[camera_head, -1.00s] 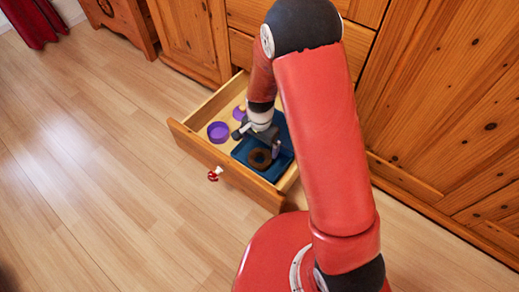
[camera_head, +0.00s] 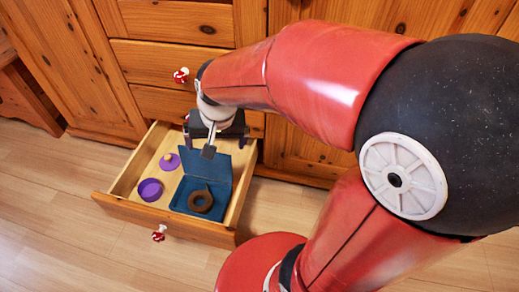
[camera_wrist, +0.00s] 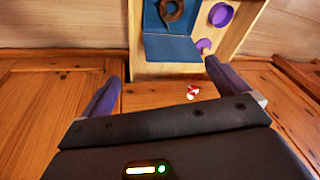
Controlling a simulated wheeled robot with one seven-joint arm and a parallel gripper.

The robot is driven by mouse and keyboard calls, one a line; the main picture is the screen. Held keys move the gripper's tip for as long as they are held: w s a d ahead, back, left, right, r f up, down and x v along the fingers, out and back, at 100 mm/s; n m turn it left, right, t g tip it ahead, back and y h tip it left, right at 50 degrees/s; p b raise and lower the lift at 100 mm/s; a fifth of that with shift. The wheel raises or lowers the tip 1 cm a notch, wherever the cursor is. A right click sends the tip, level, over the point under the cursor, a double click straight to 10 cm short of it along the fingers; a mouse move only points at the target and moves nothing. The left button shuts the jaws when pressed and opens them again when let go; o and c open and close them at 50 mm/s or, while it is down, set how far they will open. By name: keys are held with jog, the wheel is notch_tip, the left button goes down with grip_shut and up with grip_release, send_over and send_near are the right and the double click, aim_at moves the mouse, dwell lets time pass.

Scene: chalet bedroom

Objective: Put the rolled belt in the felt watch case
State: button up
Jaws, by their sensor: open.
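The rolled belt (camera_head: 192,206) is a brown ring with a short loose end, lying inside the blue felt watch case (camera_head: 177,204). The case sits in the open drawer, its lid (camera_head: 207,169) hinged open and tilted up at the back. In the wrist view the belt (camera_wrist: 172,20) lies in the case (camera_wrist: 152,17), apart from my fingers. My gripper (camera_head: 214,140) is open and empty, above and behind the case near the cabinet front. Its spread fingers also show in the wrist view (camera_wrist: 165,88).
The wooden drawer (camera_head: 190,226) also holds a purple round container (camera_head: 150,190) and a purple knobbed lid (camera_head: 169,162). A red-white knob (camera_head: 181,75) juts from a closed drawer above, close to my gripper. Floor at the left is free.

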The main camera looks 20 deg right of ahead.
jog(key=s+d+r+n+t, duration=0.1)
jog(key=s+d+r, duration=0.1)
jog(key=s, duration=0.4)
jog(key=s+d+r+n+t, duration=0.1)
jog(key=s+d+r+n, duration=0.1)
jog(key=s+r, duration=0.3)
jog(key=shift+s+d+r+t+h, duration=0.3)
jog(key=shift+s+d+t+h, duration=0.1)
jog(key=shift+s+d, duration=0.4)
notch_tip(320, 180, up, 9)
jog(key=p, duration=0.9)
